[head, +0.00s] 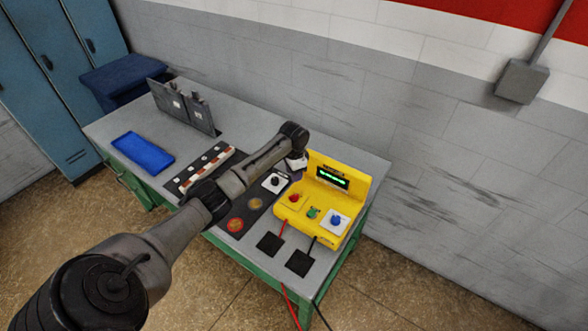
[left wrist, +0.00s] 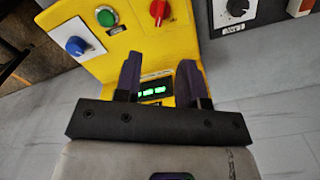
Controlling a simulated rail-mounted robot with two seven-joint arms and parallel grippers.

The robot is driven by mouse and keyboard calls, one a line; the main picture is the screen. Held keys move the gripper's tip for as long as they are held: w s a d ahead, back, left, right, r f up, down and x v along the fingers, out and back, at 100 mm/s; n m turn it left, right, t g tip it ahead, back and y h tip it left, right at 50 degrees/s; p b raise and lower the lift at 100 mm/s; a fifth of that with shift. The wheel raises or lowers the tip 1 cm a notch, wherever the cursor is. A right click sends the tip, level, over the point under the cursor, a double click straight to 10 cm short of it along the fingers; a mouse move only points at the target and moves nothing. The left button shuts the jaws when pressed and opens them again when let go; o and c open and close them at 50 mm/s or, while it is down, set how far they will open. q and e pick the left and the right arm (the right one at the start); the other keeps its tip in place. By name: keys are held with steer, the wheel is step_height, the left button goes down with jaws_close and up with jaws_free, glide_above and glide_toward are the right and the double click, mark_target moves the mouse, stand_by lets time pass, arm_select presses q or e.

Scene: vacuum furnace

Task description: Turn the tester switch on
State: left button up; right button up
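The yellow tester (head: 347,192) stands at the right end of the table. It has a lit green display (head: 332,177), a red knob (head: 294,198), a green button (head: 312,212) and a blue knob (head: 336,220) on a white plate. I cannot tell which control is the switch. My left gripper (left wrist: 160,77) is open and empty, its fingers apart with the display showing between them in the left wrist view. The red knob (left wrist: 158,10) lies beyond the fingertips there. In the head view my left wrist is just behind the tester's left side, fingers mostly hidden. My right gripper is not in view.
A black knob on a white plate (head: 274,183) sits left of the tester. Black mat, blue tray (head: 143,151) and grey upright panels (head: 183,106) are further left. Two black pads (head: 299,263) with red and black leads lie in front. A wall stands behind.

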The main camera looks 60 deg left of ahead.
arm_select(q)
steer(key=shift+r, duration=0.75)
